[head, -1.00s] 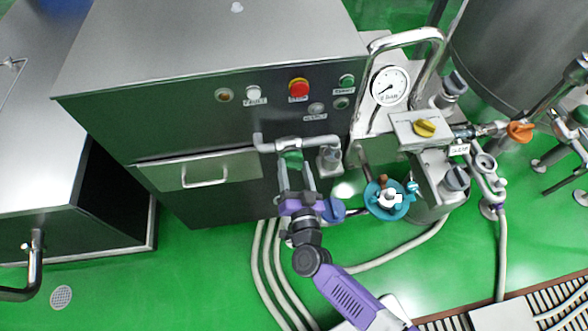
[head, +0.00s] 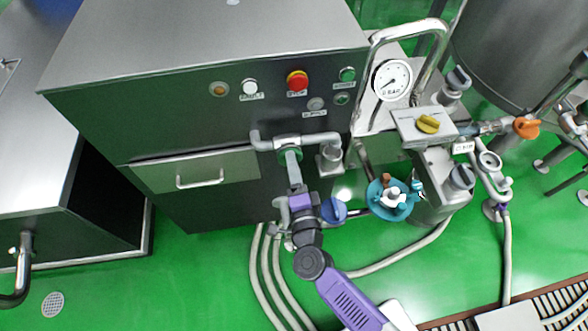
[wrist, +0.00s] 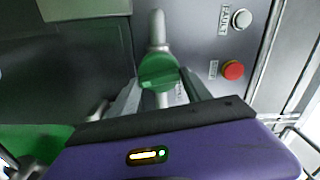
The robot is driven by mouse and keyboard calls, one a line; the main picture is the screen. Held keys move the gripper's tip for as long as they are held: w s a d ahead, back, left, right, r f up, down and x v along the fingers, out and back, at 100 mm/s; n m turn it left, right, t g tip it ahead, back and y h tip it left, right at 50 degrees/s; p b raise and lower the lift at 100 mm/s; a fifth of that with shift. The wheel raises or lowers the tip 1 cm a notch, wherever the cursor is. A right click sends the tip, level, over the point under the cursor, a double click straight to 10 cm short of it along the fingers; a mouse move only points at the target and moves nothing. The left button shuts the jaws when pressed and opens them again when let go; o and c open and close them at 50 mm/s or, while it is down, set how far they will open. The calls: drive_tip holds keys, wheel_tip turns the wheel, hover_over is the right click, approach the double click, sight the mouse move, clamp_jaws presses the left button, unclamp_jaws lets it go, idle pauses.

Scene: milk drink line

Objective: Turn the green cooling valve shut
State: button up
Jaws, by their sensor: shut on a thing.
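The green cooling valve (head: 298,155) sits on a grey pipe at the front of the steel cabinet, below its buttons. In the wrist view its round green handle (wrist: 158,68) is large and central, with the pipe showing above and below it. My gripper (head: 290,161) points up at the valve from below. Its fingers are edge-on in the head view and cover part of the handle. In the wrist view my gripper (wrist: 163,86) has one finger on each side of the handle, shut on it.
The cabinet has a red stop button (head: 297,82) and a drawer handle (head: 200,179). A blue knob (head: 334,210) is close beside my gripper on the right. Hoses run over the green floor.

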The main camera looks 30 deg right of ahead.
drive_tip(key=shift+f+m+b, duration=0.1)
drive_tip(key=shift+m+b, duration=0.25)
drive_tip(key=shift+m, duration=0.55)
drive_tip(key=o, duration=1.3)
drive_tip(key=shift+c, duration=0.2)
drive_tip(key=v, duration=0.8)
drive_tip(key=shift+b, duration=0.45)
drive_tip(key=shift+w+d, duration=0.1)
